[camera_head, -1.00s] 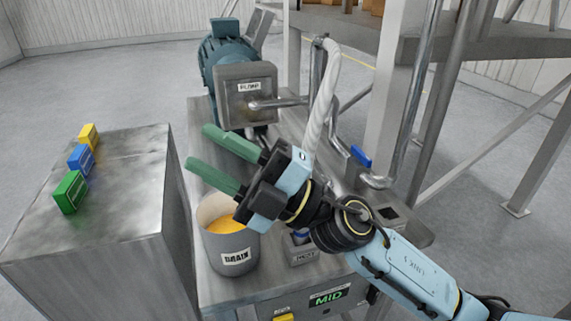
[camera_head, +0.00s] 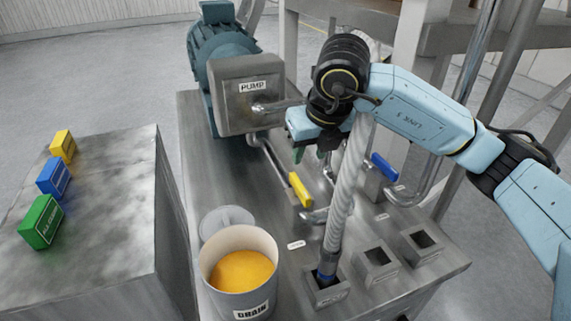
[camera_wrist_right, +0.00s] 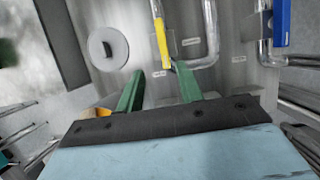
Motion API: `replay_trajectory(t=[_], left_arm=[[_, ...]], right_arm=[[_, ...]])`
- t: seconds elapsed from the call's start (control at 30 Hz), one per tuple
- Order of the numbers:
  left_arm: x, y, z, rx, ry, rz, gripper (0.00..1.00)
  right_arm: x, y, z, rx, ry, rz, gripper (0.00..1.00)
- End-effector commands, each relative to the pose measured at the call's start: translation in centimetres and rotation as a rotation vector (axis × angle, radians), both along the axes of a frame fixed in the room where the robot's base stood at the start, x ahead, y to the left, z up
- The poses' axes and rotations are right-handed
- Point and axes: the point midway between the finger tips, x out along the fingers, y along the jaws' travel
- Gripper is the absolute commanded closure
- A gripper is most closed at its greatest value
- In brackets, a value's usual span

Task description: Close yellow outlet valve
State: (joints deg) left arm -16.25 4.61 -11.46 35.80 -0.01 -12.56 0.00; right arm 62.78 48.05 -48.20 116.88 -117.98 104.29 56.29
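The yellow outlet valve handle (camera_head: 300,189) is a bar on the pipework on the steel bench, left of the braided hose. In the right wrist view the yellow handle (camera_wrist_right: 161,40) runs nearly lengthwise, ahead of the fingertips. My right gripper (camera_head: 310,155) points down above and behind the handle in the head view, partly hidden by its own wrist. In the wrist view its two green fingers (camera_wrist_right: 158,68) are apart with nothing between them. The handle's lower end lies close to the right fingertip; I cannot tell whether they touch. My left gripper is not in view.
A braided hose (camera_head: 346,190) rises in front of my right wrist. A blue valve handle (camera_head: 384,166) is to the right. A drain bucket (camera_head: 240,285) of orange liquid stands at the front. The pump (camera_head: 250,95) is behind. Coloured blocks (camera_head: 54,177) sit on the left cabinet.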

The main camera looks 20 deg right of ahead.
Motion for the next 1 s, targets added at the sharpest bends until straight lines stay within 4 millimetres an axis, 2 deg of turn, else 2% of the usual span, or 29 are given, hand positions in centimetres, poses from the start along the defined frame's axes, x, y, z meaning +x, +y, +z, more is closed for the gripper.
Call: replay_trajectory(t=[0.03, 0.1, 0.17, 0.33, 0.4, 0.47, 0.57, 0.8, 1.0], left_arm=[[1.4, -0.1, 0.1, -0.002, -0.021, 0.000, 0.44], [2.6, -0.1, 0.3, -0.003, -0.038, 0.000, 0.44], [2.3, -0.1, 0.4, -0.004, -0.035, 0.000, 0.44], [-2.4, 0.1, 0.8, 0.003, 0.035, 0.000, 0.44], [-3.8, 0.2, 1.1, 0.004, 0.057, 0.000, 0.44], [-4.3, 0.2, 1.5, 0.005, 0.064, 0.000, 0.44], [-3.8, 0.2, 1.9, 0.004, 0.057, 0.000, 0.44], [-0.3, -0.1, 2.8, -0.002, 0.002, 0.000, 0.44], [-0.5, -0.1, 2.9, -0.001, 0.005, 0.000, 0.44]], right_arm=[[0.0, -0.2, 0.1, -0.007, -0.001, -0.006, 0.64], [0.1, -0.4, -0.1, -0.012, 0.000, -0.010, 0.64], [0.3, -0.4, -0.6, -0.012, 0.001, -0.011, 0.64], [1.3, -0.4, -3.1, -0.012, 0.005, -0.010, 0.64], [1.8, -0.4, -4.6, -0.012, 0.006, -0.010, 0.64], [2.3, -0.4, -5.8, -0.010, 0.006, -0.009, 0.64], [3.1, -0.5, -7.8, -0.011, 0.005, -0.010, 0.64], [4.5, -0.5, -11.1, -0.008, 0.000, -0.009, 0.64], [4.9, -0.6, -12.3, -0.010, 0.001, -0.007, 0.64]])
